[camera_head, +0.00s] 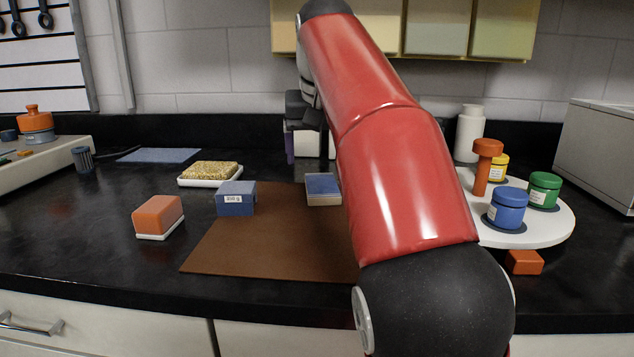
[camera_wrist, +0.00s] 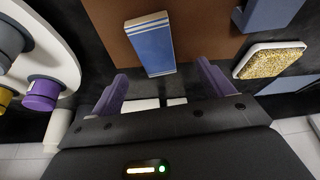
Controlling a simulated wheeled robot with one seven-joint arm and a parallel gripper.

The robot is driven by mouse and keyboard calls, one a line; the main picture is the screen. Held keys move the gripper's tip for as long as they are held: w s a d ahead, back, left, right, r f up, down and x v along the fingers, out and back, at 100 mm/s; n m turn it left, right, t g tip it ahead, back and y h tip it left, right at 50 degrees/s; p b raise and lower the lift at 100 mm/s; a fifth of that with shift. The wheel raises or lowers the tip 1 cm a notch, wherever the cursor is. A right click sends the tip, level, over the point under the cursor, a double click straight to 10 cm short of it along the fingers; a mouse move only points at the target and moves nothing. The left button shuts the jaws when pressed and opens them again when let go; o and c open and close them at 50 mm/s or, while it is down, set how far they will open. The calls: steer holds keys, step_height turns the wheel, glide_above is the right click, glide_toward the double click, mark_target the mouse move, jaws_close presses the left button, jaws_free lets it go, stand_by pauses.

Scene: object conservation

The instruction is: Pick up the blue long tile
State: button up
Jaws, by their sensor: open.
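The blue long tile (camera_head: 323,184) is a flat block with a blue top and pale beige sides. It lies on the brown mat (camera_head: 265,245), near its back edge, left of my red arm. In the wrist view the tile (camera_wrist: 152,48) lies lengthwise ahead of the gap between my two purple fingers. My gripper (camera_wrist: 162,75) is open and empty, with the fingers apart on either side of the tile's line. In the head view my gripper (camera_head: 310,148) is beyond the tile, partly hidden by my arm. I cannot tell its exact height.
A blue box (camera_head: 236,198) stands at the mat's left edge. An orange block (camera_head: 157,215) and a sponge on a white dish (camera_head: 210,173) are farther left. A white round tray (camera_head: 545,226) with several jars stands right. The mat's front is clear.

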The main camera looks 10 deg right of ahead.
mark_target(322, 184)
steer(key=x, duration=0.2)
steer(key=b+x, duration=0.1)
steer(key=x, duration=0.4)
steer(key=shift+d+b, duration=0.3)
steer(key=shift+b, duration=0.1)
steer(key=shift+s, duration=0.1)
steer(key=c, duration=1.2)
steer(key=shift+r, duration=0.1)
steer(key=shift+c, duration=0.2)
steer(key=shift+r, duration=0.1)
step_height(322, 184, up, 8)
steer(key=p, duration=0.3)
steer(key=shift+r, duration=0.85)
